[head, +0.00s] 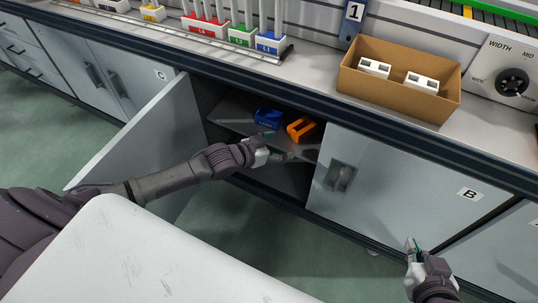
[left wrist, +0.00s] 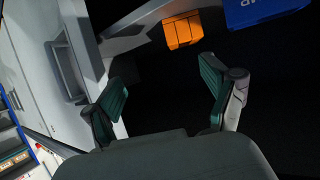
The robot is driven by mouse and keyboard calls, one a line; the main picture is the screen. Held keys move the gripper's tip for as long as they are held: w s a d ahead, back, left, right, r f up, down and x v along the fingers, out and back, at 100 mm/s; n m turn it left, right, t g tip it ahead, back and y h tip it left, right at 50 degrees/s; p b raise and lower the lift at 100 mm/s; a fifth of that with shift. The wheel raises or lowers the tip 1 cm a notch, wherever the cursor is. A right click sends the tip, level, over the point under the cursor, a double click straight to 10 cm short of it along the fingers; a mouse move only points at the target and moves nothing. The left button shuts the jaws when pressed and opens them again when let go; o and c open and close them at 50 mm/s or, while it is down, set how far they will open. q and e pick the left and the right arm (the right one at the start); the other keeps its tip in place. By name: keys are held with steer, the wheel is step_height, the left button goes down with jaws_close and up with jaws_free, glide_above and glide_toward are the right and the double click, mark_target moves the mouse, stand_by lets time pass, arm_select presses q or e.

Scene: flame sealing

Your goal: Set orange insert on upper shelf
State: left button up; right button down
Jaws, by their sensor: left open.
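The orange insert (head: 301,129) rests on the upper shelf (head: 235,118) inside the open cabinet, to the right of a blue insert (head: 268,118). My left gripper (head: 275,144) is in front of the shelf, just short of the orange insert and apart from it. In the left wrist view the gripper (left wrist: 160,100) is open and empty, and the orange insert (left wrist: 183,30) shows beyond its fingers. The blue insert is partly cut off at the top right there. My right gripper (head: 414,247) is low in front of door B; its finger opening is too small to judge.
The left cabinet door (head: 135,140) stands open beside my left arm. Door B (head: 400,185) is closed on the right. On the counter, a cardboard box (head: 395,100) holds two white parts. A rack with red, green and blue blocks (head: 205,27) stands at the back left.

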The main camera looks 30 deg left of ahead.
arm_select(q)
steer(key=s+d+r, duration=0.2)
steer(key=s+d, duration=0.6)
steer(key=d, duration=0.2)
steer(key=s+a+r+n+g+y, duration=0.1)
steer(key=s+a+r, duration=0.4)
steer(key=s, duration=0.5)
steer(key=r+n+y, duration=0.1)
steer(key=y, duration=0.1)
steer(key=shift+s+n+y, duration=0.25)
steer(key=shift+n+y, duration=0.15)
